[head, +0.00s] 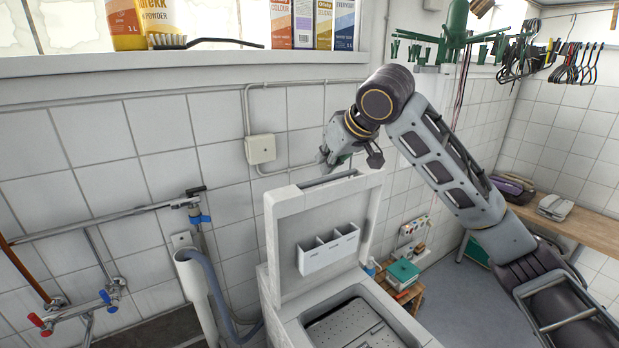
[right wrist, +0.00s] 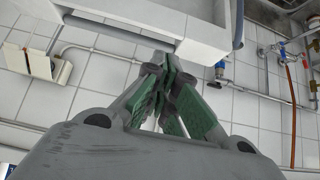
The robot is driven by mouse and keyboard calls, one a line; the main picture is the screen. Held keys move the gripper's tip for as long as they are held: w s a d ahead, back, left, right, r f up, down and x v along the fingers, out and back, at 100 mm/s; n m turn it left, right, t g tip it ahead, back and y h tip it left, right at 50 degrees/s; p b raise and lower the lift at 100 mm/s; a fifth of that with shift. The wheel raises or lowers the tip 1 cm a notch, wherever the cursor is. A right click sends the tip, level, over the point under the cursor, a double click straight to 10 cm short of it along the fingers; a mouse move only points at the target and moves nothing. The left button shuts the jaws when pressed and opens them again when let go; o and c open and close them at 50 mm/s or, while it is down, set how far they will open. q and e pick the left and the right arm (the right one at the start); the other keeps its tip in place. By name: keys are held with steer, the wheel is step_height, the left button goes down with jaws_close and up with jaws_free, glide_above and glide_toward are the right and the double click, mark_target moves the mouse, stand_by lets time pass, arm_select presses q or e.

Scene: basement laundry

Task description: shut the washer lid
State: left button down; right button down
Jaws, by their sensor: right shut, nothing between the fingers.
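The white washer (head: 273,292) stands against the tiled wall in the head view. Its lid (head: 285,233) is open and stands upright, with a small white dispenser tray on its inner face. The drum opening below shows a grey perforated surface. My right arm reaches in from the right, and my right gripper (head: 324,157) is beside the top edge of the lid, toward its back. In the right wrist view the right gripper (right wrist: 165,95) is shut and empty, close to the lid's edge (right wrist: 150,30). I cannot tell whether it touches the lid. My left gripper is not in view.
A shelf (head: 200,66) with boxes and a brush runs above. Pipes and taps (head: 110,292) are at the left, with a grey drain hose (head: 215,290). A wooden bench (head: 575,232) is at the right. A small crate with a green-topped box (head: 403,272) sits beyond the washer.

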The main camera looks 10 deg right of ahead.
mark_target(307, 184)
steer(key=shift+s+r, duration=0.1)
stand_by(0.3)
steer(key=p+x, duration=0.2)
steer(key=x, duration=0.7)
steer(key=shift+w+a+f, duration=0.1)
steer(key=shift+w+f, duration=0.25)
steer(key=shift+f, duration=0.05)
steer(key=shift+f, duration=0.1)
